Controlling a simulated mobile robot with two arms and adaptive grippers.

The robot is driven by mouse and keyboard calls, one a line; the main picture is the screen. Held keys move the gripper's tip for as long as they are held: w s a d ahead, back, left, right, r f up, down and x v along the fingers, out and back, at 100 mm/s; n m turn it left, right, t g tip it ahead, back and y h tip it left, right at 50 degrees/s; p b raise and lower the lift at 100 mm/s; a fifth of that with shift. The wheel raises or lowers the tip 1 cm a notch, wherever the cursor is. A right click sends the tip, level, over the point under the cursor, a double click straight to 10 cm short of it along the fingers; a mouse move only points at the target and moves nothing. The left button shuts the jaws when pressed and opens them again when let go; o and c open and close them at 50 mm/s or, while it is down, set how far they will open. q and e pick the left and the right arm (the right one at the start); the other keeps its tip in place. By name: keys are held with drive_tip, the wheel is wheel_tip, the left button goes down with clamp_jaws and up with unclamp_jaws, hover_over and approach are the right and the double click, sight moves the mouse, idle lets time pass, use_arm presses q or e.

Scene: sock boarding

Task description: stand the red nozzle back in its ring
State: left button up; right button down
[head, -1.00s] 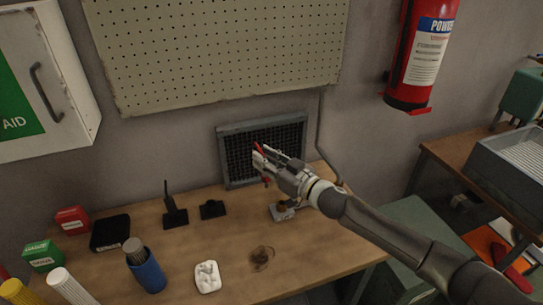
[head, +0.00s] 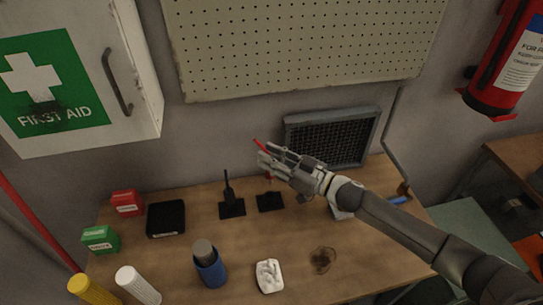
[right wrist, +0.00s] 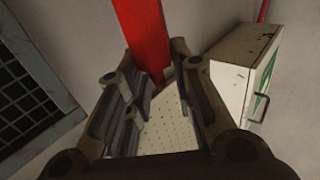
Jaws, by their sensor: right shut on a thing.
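The red nozzle (head: 259,145) is a thin red stick in the head view, held tilted in my right gripper (head: 265,160). My right gripper is shut on it above the back of the bench, left of the wall grille. In the right wrist view the nozzle (right wrist: 146,38) is a broad red bar running up from between the fingers. A small flat black holder (head: 270,201) lies on the bench below the gripper. I cannot tell whether it has the ring; no ring shows clearly. My left gripper is not in view.
A black stand with an upright rod (head: 230,204) is left of the holder. The grille (head: 331,139) is behind. The middle of the bench is mostly clear.

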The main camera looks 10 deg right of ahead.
sight(271, 183)
drive_tip(key=shift+w, duration=0.1)
drive_tip(key=shift+a+f, duration=0.1)
drive_tip(key=shift+f, duration=0.25)
drive_tip(key=shift+f+b, duration=0.25)
drive_tip(key=shift+b, duration=0.05)
drive_tip(key=shift+f+b, duration=0.4)
drive_tip(key=shift+f, duration=0.1)
drive_tip(key=shift+f+b, duration=0.65)
drive_tip(key=shift+f, duration=0.35)
drive_tip(key=shift+f+b, duration=0.7)
drive_tip(key=shift+f, duration=0.3)
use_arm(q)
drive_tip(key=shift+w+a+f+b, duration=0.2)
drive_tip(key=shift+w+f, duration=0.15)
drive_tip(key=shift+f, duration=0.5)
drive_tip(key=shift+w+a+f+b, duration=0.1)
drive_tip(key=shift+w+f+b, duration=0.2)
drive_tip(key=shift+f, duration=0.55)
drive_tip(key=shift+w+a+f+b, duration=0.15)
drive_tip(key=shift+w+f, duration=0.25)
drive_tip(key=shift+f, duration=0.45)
use_arm(e)
drive_tip(key=shift+f, duration=0.8)
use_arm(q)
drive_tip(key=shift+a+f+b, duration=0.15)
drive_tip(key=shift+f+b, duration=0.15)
use_arm(e)
drive_tip(key=shift+f, duration=0.6)
